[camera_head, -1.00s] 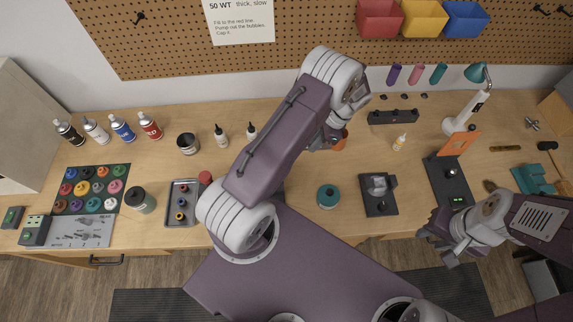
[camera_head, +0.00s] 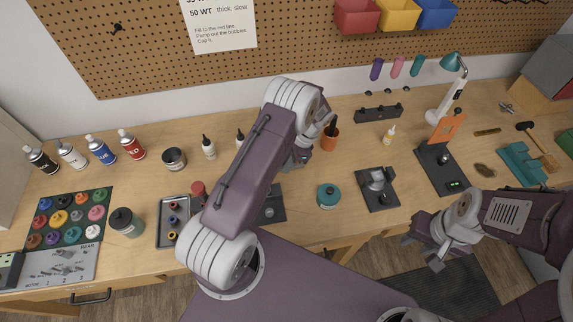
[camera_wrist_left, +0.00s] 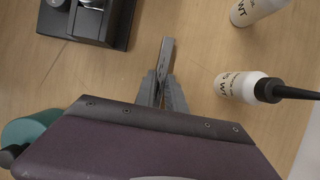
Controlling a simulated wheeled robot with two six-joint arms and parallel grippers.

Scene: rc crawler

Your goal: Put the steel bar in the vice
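The steel bar (camera_wrist_left: 167,54) is a thin grey strip between the fingertips of my left gripper (camera_wrist_left: 161,80) in the left wrist view. The fingers close in on it from both sides, and its free end points up in that picture. In the head view my left arm hides the bar and fingertips, left of the orange cup. The teal vice (camera_head: 522,166) appears to be the blocky item at the right of the bench, far from my left gripper. My right gripper (camera_head: 428,243) is open and empty at the bench's front edge, left of and nearer than the vice.
Two white bottles (camera_wrist_left: 238,86) (camera_wrist_left: 252,10) stand close by the bar. A black-based device (camera_wrist_left: 88,18) and a teal jar (camera_head: 328,195) are near. The orange cup (camera_head: 330,138), a black stand (camera_head: 377,188) and an orange-plated device (camera_head: 440,165) lie between my left gripper and the vice.

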